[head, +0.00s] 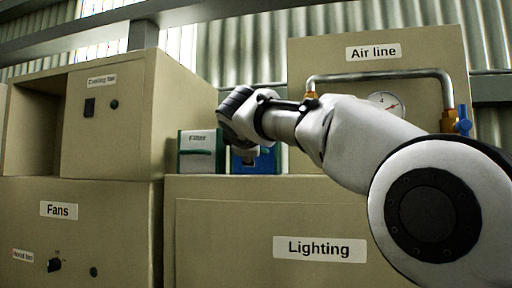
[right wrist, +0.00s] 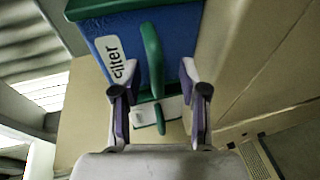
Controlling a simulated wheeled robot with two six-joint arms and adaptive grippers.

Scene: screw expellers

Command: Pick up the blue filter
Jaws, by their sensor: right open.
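The blue filter (head: 265,163) stands on top of the Lighting cabinet, partly hidden behind my right gripper (head: 240,118). In the right wrist view the blue filter (right wrist: 178,35) has a white label and a green handle (right wrist: 152,58). My right gripper (right wrist: 152,80) is open, with one finger on each side of the handle in that view. I see gaps between the handle and both fingers. A white filter (head: 197,160) with green edges and a label stands just left of the blue one; it also shows in the right wrist view (right wrist: 160,112). My left gripper is not in view.
The Lighting cabinet (head: 230,235) bears the filters. The Fans cabinet (head: 95,230) and a taller box (head: 185,95) stand at the left. The Air line panel (head: 320,55), with a pipe, gauge (head: 384,103) and blue valve (head: 464,120), rises behind my right arm.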

